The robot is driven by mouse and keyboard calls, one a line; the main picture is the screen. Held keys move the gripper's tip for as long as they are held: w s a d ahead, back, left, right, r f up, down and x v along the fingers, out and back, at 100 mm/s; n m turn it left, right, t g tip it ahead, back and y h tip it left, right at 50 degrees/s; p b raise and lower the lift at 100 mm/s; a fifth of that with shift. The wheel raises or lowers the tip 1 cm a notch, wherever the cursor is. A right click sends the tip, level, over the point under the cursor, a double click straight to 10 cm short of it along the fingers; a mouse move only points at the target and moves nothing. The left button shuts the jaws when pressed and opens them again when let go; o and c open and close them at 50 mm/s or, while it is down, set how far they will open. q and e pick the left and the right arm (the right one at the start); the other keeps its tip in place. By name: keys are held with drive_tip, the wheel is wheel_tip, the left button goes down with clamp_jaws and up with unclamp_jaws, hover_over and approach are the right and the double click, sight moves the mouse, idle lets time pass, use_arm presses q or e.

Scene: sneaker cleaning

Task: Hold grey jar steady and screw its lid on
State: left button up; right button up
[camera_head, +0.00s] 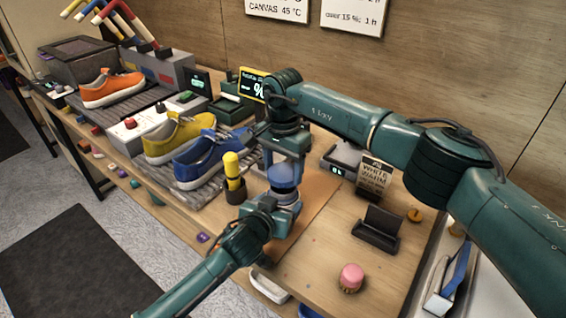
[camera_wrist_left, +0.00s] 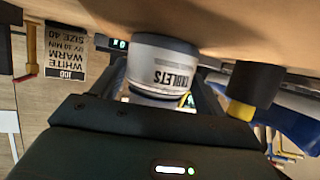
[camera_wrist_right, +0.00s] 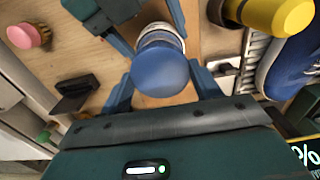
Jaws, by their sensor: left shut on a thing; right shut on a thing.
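The grey jar (camera_head: 286,198) stands upright at the front part of the table, with the blue lid (camera_head: 282,178) directly over its mouth. My left gripper (camera_head: 275,213) is shut around the jar body from the front. The left wrist view shows the jar (camera_wrist_left: 160,62) upside down, with dark label lettering, between my fingers. My right gripper (camera_head: 284,160) comes from above and is shut on the lid. The right wrist view shows the round lid (camera_wrist_right: 160,71) between its two fingers. The seam between lid and jar is too small to judge.
A dark cup with a yellow-topped tool (camera_head: 232,170) stands close left of the jar. Blue and yellow sneakers (camera_head: 205,158) lie behind it. A black stand (camera_head: 376,229) and a pink-topped brush (camera_head: 350,277) sit to the right, with bare table between.

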drive_tip(key=shift+f, duration=0.3)
drive_tip(key=shift+f, duration=0.9)
drive_tip(key=shift+f, duration=0.55)
